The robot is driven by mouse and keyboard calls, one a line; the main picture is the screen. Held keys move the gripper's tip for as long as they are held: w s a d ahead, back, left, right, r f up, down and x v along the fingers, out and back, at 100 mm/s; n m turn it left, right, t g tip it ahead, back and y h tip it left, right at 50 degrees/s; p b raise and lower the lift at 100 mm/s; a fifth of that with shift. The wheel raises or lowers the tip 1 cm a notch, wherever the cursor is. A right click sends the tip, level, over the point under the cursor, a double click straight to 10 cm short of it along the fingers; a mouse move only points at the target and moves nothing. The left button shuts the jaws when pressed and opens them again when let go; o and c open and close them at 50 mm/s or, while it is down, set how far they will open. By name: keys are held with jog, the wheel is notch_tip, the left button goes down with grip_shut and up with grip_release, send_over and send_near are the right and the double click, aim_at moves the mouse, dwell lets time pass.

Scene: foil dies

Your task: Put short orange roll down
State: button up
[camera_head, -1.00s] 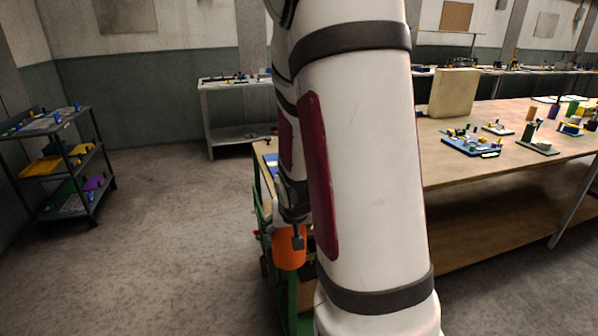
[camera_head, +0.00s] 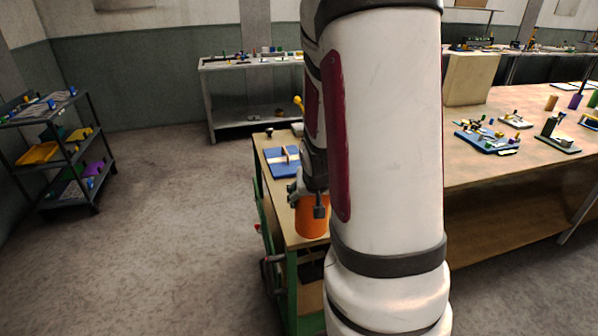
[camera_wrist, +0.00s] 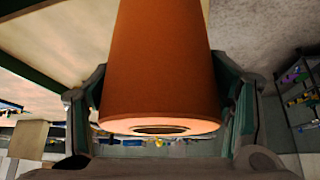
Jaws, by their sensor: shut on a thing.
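The short orange roll (camera_head: 312,222) is at the left end of the wooden bench (camera_head: 275,143), partly hidden by my arm and gripper. My gripper (camera_head: 308,200) is shut on it. In the wrist view the roll (camera_wrist: 160,75) fills the middle, between the two fingers of my gripper (camera_wrist: 162,105), with its ringed end and dark core hole facing the camera. I cannot tell whether the roll touches the bench top.
A blue board (camera_head: 282,165) with a light strip lies on the bench behind the roll. A large table (camera_head: 475,165) with several fixtures stands to the right. A shelf cart (camera_head: 50,150) stands far left. The floor between is clear.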

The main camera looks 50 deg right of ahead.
jog(key=w+d+f+p, duration=0.3)
jog(key=w+d+f, duration=0.2)
jog(key=w+d, duration=0.5)
jog(key=shift+w+d, duration=0.3)
jog(key=shift+d, duration=0.85)
jog(key=shift+f, duration=0.1)
jog(key=o, duration=1.6)
